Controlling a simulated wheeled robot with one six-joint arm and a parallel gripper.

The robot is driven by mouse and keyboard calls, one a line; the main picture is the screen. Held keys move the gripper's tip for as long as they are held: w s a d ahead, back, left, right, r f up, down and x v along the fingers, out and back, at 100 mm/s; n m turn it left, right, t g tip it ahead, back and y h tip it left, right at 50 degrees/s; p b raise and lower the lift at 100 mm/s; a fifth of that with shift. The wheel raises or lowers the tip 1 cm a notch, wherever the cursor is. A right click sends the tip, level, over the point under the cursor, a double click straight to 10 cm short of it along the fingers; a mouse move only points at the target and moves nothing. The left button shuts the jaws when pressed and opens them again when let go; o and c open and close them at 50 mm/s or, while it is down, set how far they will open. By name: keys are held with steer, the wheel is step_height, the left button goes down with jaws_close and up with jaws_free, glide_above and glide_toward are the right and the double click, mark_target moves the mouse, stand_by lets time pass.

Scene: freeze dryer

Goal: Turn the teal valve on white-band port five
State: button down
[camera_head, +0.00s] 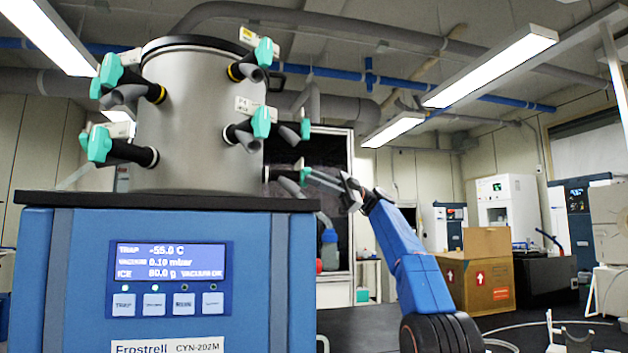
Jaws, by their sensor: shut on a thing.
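A steel drum (190,125) stands on the blue freeze dryer, with ports carrying teal valves around its side. Lower ports with white bands include one at front right, labelled P4, with a teal valve (261,122), and one at left with a teal valve (99,144). Another lower port juts from the drum's right edge with a teal valve (304,175); its label is not readable from here. My gripper (311,175) reaches in from the right, its fingers shut on this right-edge valve. The fingertips partly cover the valve.
Upper ports with yellow bands have teal valves (264,52) and (110,68). Another teal valve (305,129) sits just above my gripper. The display panel (170,278) reads -55.0 C. A cardboard box (477,275) stands at the right behind my arm.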

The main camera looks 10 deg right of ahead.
steer(key=shift+n+g+h, duration=0.3)
steer(key=shift+n, duration=0.3)
steer(key=c, duration=1.7)
jaws_free()
